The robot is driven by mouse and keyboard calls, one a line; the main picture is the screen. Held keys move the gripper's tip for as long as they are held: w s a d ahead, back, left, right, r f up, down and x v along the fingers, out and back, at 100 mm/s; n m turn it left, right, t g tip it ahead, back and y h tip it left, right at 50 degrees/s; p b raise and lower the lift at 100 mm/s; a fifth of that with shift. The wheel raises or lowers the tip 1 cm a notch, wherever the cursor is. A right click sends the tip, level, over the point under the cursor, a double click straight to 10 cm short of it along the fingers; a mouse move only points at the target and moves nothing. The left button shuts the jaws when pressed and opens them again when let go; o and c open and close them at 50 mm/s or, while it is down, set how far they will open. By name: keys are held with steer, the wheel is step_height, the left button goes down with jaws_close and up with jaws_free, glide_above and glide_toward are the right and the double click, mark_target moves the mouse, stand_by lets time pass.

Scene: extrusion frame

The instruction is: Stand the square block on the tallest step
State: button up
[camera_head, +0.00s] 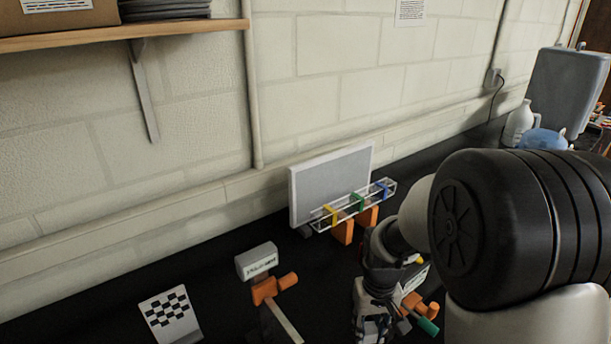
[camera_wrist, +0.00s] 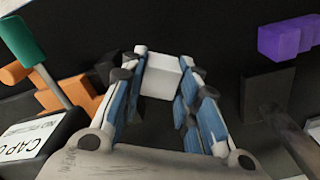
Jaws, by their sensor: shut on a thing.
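My gripper (camera_wrist: 165,62) is shut on a white square block (camera_wrist: 164,82), which sits between the two blue-lined fingers near their tips in the wrist view. The dark surface shows beyond it. In the head view my gripper (camera_head: 372,318) points down at the lower middle, and the block cannot be made out there. I cannot pick out the tallest step for sure in either view.
A purple block (camera_wrist: 284,38) is right of my gripper. A green-tipped orange fixture (camera_wrist: 72,92) and a labelled box (camera_wrist: 36,138) are close on the left. A rack with coloured clips (camera_head: 354,203), an orange stand (camera_head: 270,287) and a checkered board (camera_head: 170,314) are further left.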

steer(key=shift+w+f+m, duration=0.1)
steer(key=shift+f+m, duration=0.2)
steer(key=shift+m, duration=0.3)
stand_by(0.5)
